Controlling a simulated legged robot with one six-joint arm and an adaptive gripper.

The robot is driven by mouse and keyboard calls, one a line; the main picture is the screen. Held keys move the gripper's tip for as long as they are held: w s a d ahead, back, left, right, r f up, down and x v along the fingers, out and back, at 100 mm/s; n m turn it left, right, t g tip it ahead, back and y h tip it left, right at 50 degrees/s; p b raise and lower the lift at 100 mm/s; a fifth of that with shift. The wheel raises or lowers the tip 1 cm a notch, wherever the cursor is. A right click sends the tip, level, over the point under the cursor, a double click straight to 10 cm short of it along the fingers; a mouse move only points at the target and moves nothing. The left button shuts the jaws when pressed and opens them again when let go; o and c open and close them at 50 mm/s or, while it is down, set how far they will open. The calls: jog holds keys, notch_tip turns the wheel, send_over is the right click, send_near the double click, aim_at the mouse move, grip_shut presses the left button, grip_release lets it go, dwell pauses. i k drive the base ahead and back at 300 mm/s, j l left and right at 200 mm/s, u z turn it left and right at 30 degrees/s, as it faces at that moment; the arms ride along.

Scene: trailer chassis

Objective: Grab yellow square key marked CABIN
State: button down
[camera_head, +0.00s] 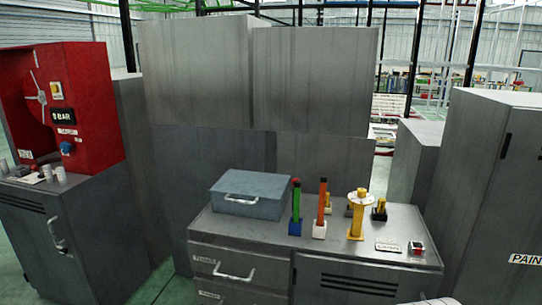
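Several yellow pieces stand on the grey cabinet's top (262,232). The largest is a tall yellow post (356,220) with a pale round disc near its top. A small yellow piece (381,206) stands in a black base to its right, and another small one is partly hidden behind the post. Each could be a key, but no CABIN marking can be read, so I cannot tell which is the square key.
A green-and-black stick (296,208) and an orange stick (322,204) stand left of the post. A blue-grey case (251,193) lies further left. A small box with a red button (416,248) sits at the right. Tall grey cabinets stand behind and right; a red panel (85,100) stands left.

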aim_at(381, 204)
jog(key=i+l+z, duration=0.15)
jog(key=i, duration=0.25)
jog(key=i+l+z, duration=0.15)
jog(key=i, duration=0.3)
jog(key=i+l+z, duration=0.15)
jog(key=i, duration=0.25)
